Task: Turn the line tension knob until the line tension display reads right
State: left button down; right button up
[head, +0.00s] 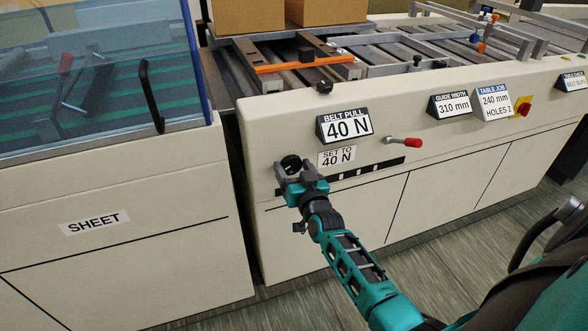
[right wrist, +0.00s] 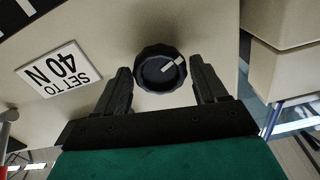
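The black round knob (right wrist: 160,68) with a white pointer mark sits on the cream machine front. It also shows in the head view (head: 291,163), partly hidden by my right gripper. My right gripper (head: 293,172) is open, its two dark fingers on either side of the knob with narrow gaps in the right wrist view (right wrist: 161,85). The display above it (head: 347,125) is labelled BELT PULL and reads 40 N. A plate below the display (head: 337,156) says SET TO 40 N; it also shows in the right wrist view (right wrist: 58,75). My left gripper is not in view.
A red-tipped lever (head: 405,142) sticks out right of the knob. Other plates read GUIDE WIDTH 310 mm (head: 450,105) and TABLE JOB 240 mm HOLES 2 (head: 494,103). A cabinet marked SHEET (head: 95,222) stands at left across a narrow gap.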

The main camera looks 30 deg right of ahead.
jog(key=shift+o, duration=1.2)
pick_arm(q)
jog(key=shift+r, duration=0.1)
pick_arm(e)
jog(key=shift+s, duration=0.1)
jog(key=shift+s+a, duration=0.1)
jog(key=shift+s, duration=0.2)
pick_arm(q)
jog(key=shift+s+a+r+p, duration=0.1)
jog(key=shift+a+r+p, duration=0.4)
jog(key=shift+p, duration=0.65)
pick_arm(e)
jog(key=v, duration=1.2)
